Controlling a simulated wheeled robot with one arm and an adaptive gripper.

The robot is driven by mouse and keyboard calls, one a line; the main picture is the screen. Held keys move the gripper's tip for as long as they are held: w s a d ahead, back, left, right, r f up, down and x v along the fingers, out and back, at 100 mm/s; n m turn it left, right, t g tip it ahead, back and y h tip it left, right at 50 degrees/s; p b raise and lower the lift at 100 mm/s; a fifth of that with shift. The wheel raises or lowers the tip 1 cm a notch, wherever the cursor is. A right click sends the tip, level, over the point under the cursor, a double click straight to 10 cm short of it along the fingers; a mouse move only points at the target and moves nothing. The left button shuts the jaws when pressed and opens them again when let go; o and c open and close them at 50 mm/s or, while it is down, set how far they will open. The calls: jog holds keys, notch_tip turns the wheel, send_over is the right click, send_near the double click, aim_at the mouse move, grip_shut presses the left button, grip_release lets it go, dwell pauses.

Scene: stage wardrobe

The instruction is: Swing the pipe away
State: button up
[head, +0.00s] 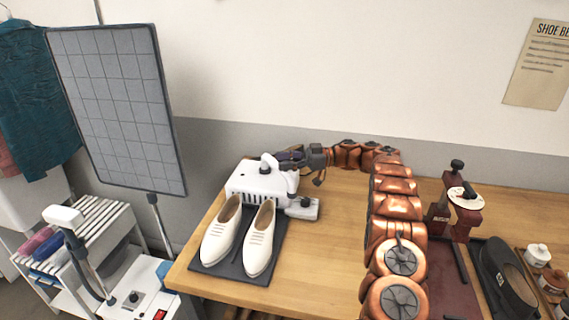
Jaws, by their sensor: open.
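A white machine (258,182) stands at the left of the wooden table, behind a pair of white shoes (221,232) on a black mat (238,269). It has a knobbed top and a short grey-white arm (302,208) sticking out to the right. This arm may be the pipe; I cannot tell for sure. My gripper (286,157) is open, behind and beside the machine's upper right part. Its fingers are small and dark, and I cannot tell whether they touch the machine.
My copper arm crosses the table. To its right are a dark red stand (456,215), a black shoe (505,280) and small white-lidded jars (538,254). A grey gridded panel (115,105) and a white cart (95,228) stand left. The tabletop (325,250) between shoes and arm is clear.

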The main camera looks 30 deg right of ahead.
notch_tip(320, 180, up, 9)
jog(key=shift+r, duration=0.15)
jog(key=shift+c, duration=0.4)
